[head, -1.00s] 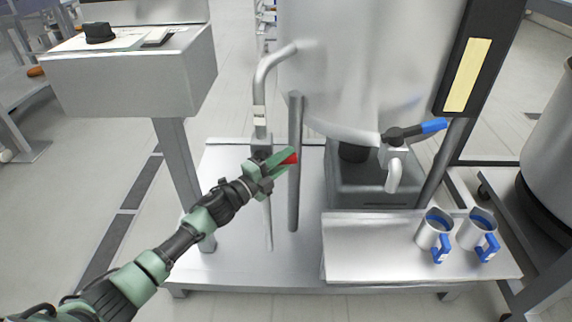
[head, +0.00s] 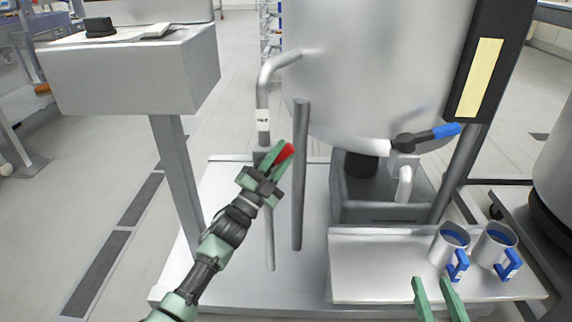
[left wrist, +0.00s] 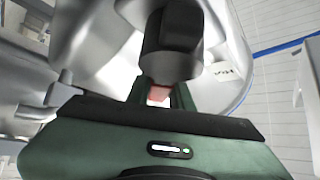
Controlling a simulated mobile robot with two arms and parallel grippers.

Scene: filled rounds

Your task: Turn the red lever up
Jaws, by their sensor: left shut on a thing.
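The red lever (head: 288,151) sits on the valve of the bent pipe (head: 263,92) at the left of the steel tank, below a small white label. My left gripper (head: 280,158) is shut on it, and only the red end shows between the green fingers. The lever slants up and to the right. In the left wrist view a bit of the red lever (left wrist: 158,92) shows between the fingers, behind a dark valve part that hides the rest. My right gripper (head: 432,282) is at the lower right, empty, its two fingers apart.
A grey upright post (head: 300,180) stands just right of the lever. A blue-handled tap (head: 438,133) is on the tank (head: 365,70). Two steel mugs (head: 450,240) with blue handles stand on the low shelf (head: 370,270), close to my right gripper. A control box (head: 130,70) stands at left.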

